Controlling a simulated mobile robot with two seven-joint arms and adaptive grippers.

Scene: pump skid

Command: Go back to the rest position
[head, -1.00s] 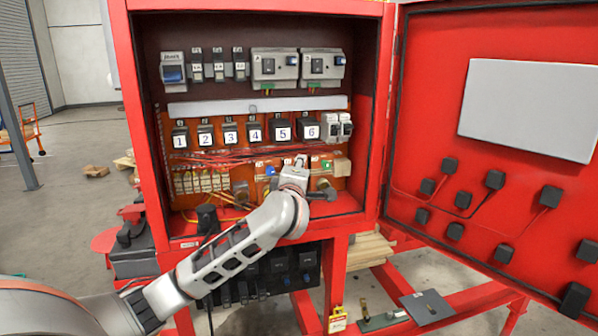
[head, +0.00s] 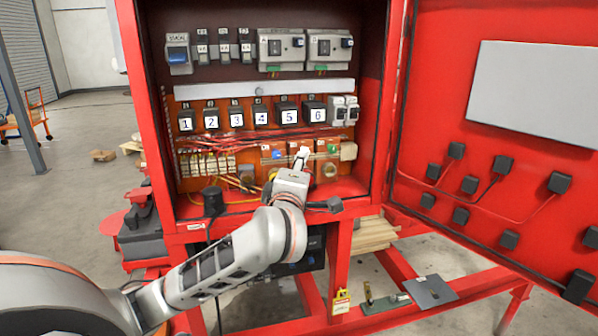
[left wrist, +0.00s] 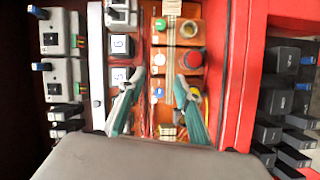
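My left gripper (head: 301,156) is at the front of the open red cabinet (head: 383,120), before the lower orange panel. In the left wrist view the two teal-padded fingers of my left gripper (left wrist: 157,97) are spread apart, with no object held between them. Behind them are the orange panel with a red button (left wrist: 193,60), a green button (left wrist: 160,25) and a blue-marked part (left wrist: 158,92). My left arm covers part of the cabinet's lower edge in the head view. My right gripper is in neither current view.
Numbered black relays (head: 263,116) line the panel above the gripper. The open red door (head: 440,120) with black plugs stands to the right. Red frame beams (head: 460,290) run below, with a grey plate (head: 430,291) and yellow tag (head: 341,301). Open floor lies left.

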